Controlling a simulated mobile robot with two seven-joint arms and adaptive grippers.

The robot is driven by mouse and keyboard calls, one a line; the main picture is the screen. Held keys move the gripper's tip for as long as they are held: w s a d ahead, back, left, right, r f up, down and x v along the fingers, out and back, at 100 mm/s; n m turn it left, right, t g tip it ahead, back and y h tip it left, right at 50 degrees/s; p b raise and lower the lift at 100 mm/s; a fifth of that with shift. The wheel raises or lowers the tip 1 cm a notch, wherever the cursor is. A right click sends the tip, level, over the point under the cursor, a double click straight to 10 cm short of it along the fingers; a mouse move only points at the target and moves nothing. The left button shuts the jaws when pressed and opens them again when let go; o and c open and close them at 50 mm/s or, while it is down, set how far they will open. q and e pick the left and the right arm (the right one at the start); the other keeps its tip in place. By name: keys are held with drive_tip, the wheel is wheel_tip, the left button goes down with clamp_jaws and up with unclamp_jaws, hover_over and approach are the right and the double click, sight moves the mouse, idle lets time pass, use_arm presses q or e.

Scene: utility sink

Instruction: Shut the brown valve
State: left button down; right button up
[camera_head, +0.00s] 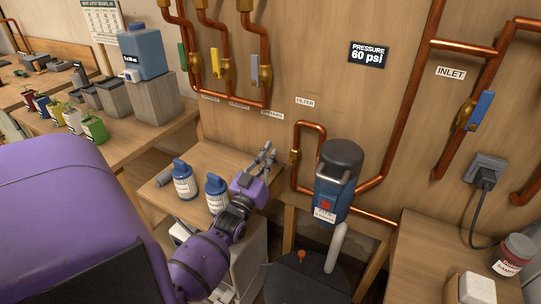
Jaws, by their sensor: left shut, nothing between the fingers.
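My right gripper is not in view.
A blue filter housing (334,190) stands right of my left gripper, with copper pipe around it. A blue-lever inlet valve (481,110) is far right. A blue jug (142,52) stands on a block at left.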

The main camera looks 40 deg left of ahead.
use_arm(q)
drive_tip(key=shift+s+f, duration=0.1)
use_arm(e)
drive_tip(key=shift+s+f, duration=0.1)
use_arm(q)
drive_tip(key=s+d, duration=0.3)
drive_tip(key=s, duration=0.9)
drive_tip(key=shift+s+d, duration=0.15)
drive_tip(key=shift+s, duration=0.1)
drive_tip(key=shift+f, duration=0.1)
